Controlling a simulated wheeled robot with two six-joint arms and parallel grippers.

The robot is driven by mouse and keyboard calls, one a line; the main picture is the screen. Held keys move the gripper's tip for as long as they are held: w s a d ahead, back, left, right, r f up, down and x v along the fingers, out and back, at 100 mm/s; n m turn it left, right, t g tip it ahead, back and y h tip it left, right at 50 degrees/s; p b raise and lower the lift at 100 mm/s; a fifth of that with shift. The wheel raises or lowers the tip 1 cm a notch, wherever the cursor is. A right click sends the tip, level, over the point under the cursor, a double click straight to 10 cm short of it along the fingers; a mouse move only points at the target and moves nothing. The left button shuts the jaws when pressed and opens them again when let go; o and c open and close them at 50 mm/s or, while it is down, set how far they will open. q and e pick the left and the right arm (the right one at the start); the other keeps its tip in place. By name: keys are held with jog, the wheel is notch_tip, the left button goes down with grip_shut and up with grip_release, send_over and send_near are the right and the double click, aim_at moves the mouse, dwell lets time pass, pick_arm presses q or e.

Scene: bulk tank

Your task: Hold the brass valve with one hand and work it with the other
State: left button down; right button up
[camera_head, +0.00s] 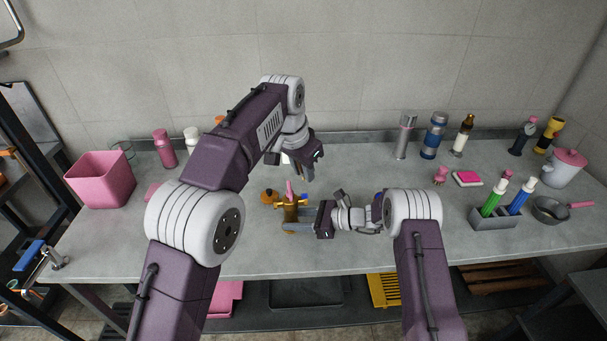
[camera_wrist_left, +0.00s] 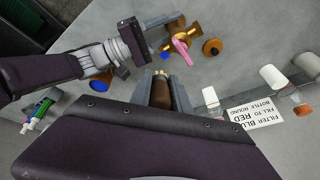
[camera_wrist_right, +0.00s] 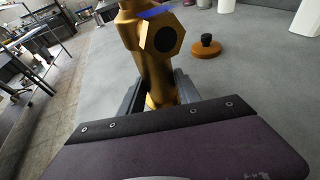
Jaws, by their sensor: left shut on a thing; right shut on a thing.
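The brass valve (camera_head: 291,212) stands above the bench with a pink lever (camera_head: 290,190) on top. My right gripper (camera_head: 303,215) is shut on its body from the right. In the right wrist view the valve (camera_wrist_right: 152,66) rises between the fingers, with a dark round opening facing me and a blue part at the top edge. My left gripper (camera_head: 311,168) is above and behind the valve, apart from it. In the left wrist view it is shut on a brown-handled thing (camera_wrist_left: 160,93) with a brass-coloured end; the valve (camera_wrist_left: 181,41) lies beyond.
An orange-brown disc with a dark knob (camera_head: 269,196) lies left of the valve. A pink bin (camera_head: 101,180) is at the far left. Flasks and bottles (camera_head: 434,135) line the back. A grey holder (camera_head: 494,217) and pan (camera_head: 550,209) are at right. A printed card (camera_wrist_left: 255,112) lies on the bench.

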dwell(0.3)
jog(key=o, duration=1.1)
jog(key=shift+c, duration=0.2)
jog(key=v, duration=0.7)
jog(key=shift+s+d+r, duration=0.1)
jog(key=shift+s+d, duration=0.05)
jog(key=shift+d, duration=0.1)
